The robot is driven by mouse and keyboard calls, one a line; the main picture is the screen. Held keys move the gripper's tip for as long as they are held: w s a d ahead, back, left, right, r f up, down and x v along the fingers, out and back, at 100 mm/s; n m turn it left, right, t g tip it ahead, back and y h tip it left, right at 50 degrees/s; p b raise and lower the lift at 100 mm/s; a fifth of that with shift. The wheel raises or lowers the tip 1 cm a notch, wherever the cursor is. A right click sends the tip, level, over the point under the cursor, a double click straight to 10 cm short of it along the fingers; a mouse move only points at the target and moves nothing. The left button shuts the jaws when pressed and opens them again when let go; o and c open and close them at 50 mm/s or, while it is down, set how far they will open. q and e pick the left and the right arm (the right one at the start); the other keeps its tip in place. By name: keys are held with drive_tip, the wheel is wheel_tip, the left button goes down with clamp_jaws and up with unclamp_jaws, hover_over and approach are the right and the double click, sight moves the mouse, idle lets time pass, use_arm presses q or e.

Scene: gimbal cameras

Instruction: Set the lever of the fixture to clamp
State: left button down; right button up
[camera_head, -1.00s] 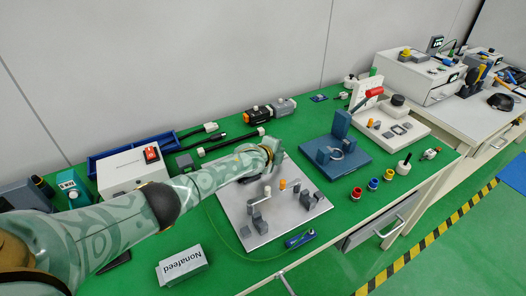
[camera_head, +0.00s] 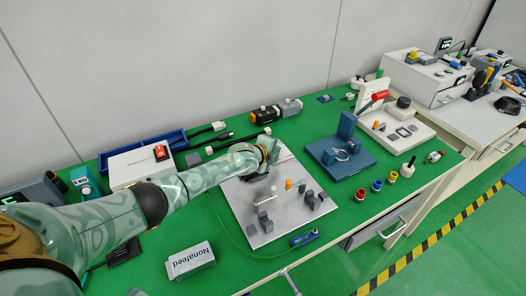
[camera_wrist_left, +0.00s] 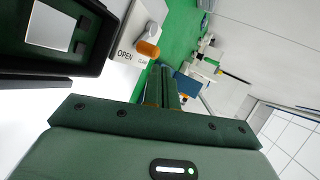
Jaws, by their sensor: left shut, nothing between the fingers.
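The fixture is a pale grey plate (camera_head: 255,234) on the green bench, carrying several grey blocks and posts. A small orange-ended part (camera_head: 289,184), apparently the lever, stands up near its middle. In the left wrist view this orange end (camera_wrist_left: 148,48) sits beside the printed word OPEN; a second word next to it is too small to read surely. My left gripper (camera_head: 270,150) is over the plate's far edge, behind the orange part. Its fingers (camera_wrist_left: 167,92) are together and empty, apart from the orange end. My right gripper is not in view.
A blue fixture (camera_head: 350,172) stands right of the plate, with coloured rings (camera_head: 377,186) near it. A blue tool (camera_head: 305,238) lies at the plate's front corner.

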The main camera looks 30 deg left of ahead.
use_arm(q)
drive_tip(key=d+p+v, duration=0.1)
drive_tip(key=p+v, duration=0.4)
drive_tip(key=v, duration=0.7)
drive_tip(key=shift+s+p, duration=0.25)
drive_tip(key=shift+p, duration=0.05)
drive_tip(key=shift+d+r, duration=0.1)
